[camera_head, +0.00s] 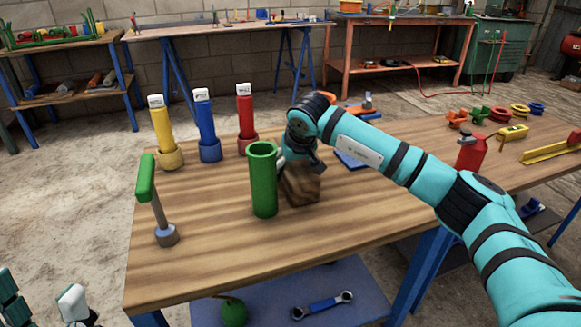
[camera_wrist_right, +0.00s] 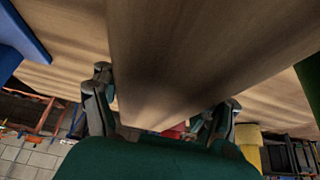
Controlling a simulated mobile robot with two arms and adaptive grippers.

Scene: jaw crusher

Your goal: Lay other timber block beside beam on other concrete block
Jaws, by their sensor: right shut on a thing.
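A brown timber block (camera_head: 301,186) is at the middle of the wooden workbench in the head view, partly hidden by the green cylinder and my right arm. My right gripper (camera_head: 293,160) is at its upper end, with the fingertips mostly hidden. In the right wrist view, the timber block (camera_wrist_right: 185,55) fills the space between the two fingers of my right gripper (camera_wrist_right: 163,112), which is shut on it. I cannot tell whether the block touches the bench. I make out no beam or concrete block.
A green cylinder (camera_head: 263,180) stands just left of the timber block. Yellow (camera_head: 165,135), blue (camera_head: 206,127) and red (camera_head: 246,119) upright tools stand behind. A green-handled tool (camera_head: 155,200) stands at left. A red bottle (camera_head: 470,153) is at right. The bench's front is clear.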

